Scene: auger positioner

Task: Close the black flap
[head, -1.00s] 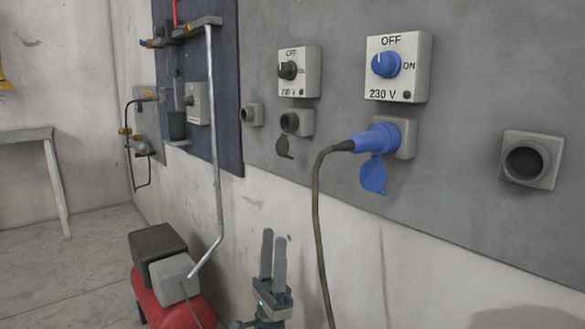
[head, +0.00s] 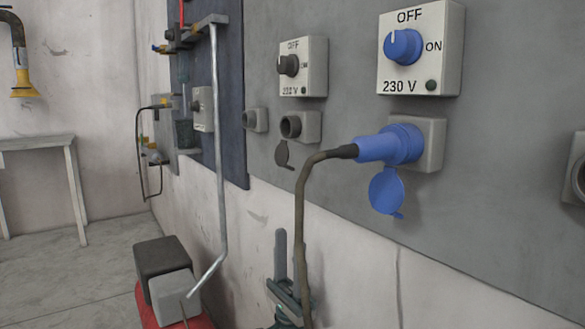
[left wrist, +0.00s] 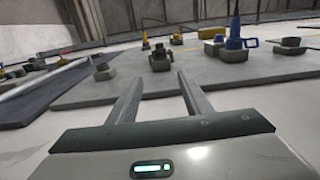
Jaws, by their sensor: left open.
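The black flap (head: 284,155) hangs open below the round mouth of a grey socket (head: 299,127), under the smaller switch box. My left gripper (head: 290,240) is below the flap, fingers pointing up, open and empty. One finger is partly hidden behind the dark cable in the head view. In the left wrist view my left gripper (left wrist: 160,82) shows two spread fingers pointing at the panel, with the dark socket (left wrist: 161,58) just beyond and between the tips. The flap is hard to make out there. My right gripper is not in view.
A blue plug (head: 388,146) with a hanging cable (head: 301,215) sits in the socket to the right; its blue flap (head: 386,190) hangs open. A metal pipe (head: 218,140) runs down at the left. A red machine with dark and grey boxes (head: 162,257) stands on the floor.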

